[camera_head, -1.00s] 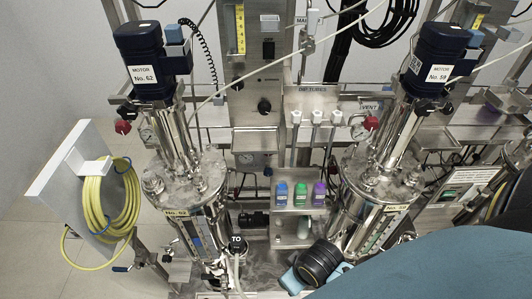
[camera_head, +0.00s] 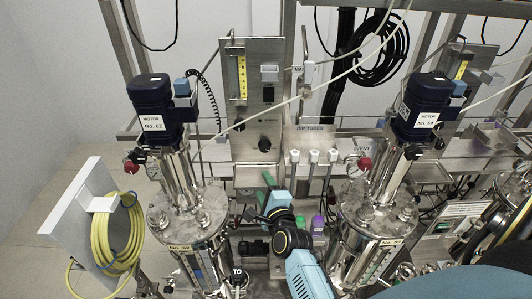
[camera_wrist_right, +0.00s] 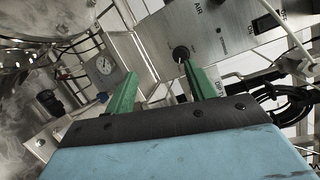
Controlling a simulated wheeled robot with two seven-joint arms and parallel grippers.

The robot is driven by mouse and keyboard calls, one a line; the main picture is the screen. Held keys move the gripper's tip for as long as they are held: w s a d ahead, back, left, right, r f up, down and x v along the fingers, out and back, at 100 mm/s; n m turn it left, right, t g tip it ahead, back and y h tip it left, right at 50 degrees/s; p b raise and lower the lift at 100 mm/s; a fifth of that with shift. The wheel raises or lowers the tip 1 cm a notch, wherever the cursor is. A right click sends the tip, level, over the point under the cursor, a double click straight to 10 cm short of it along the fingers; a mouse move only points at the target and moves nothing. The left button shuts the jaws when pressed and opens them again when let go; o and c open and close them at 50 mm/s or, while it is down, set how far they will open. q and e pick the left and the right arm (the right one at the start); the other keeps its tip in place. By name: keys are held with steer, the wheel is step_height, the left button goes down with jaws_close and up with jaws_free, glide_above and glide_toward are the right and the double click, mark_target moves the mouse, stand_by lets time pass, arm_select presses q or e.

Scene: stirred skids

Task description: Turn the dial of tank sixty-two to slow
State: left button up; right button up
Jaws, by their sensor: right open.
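Tank sixty-two (camera_head: 195,215) stands at left under a blue motor (camera_head: 153,100) labelled No. 62. Right of it, a steel panel (camera_head: 240,160) carries a black dial (camera_head: 264,144); its pointer setting is too small to read. The dial also shows in the right wrist view (camera_wrist_right: 180,53), beyond the fingers. My right gripper (camera_head: 264,188) is below the dial in the head view, its green fingers pointing up toward the panel. In the wrist view the fingers (camera_wrist_right: 160,90) are apart with nothing between them. My left gripper is not in view.
A second tank (camera_head: 370,220) with a blue motor stands at right. Dip tubes (camera_head: 313,157) and colored bottles (camera_head: 318,225) sit between the tanks. A yellow hose coil (camera_head: 118,238) hangs on a white board at left. A pale cable crosses before the panel.

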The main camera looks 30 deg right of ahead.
mark_target(266, 150)
steer(key=w+d+m+h+b, duration=0.1)
steer(key=w+d+m, duration=0.1)
steer(key=w, duration=0.2)
steer(key=w+d+m+h+b, duration=0.1)
steer(key=w+d+m+b, duration=0.1)
steer(key=w+d+m, duration=0.1)
steer(key=w+d+m+h+b, duration=0.2)
steer(key=w+d, duration=0.1)
steer(key=w, duration=0.1)
steer(key=shift+w+d+f+m, duration=0.1)
steer(key=shift+w+m, duration=0.2)
steer(key=shift+w, duration=0.1)
steer(key=shift+w+d+b, duration=0.2)
steer(key=shift+w+b, duration=0.2)
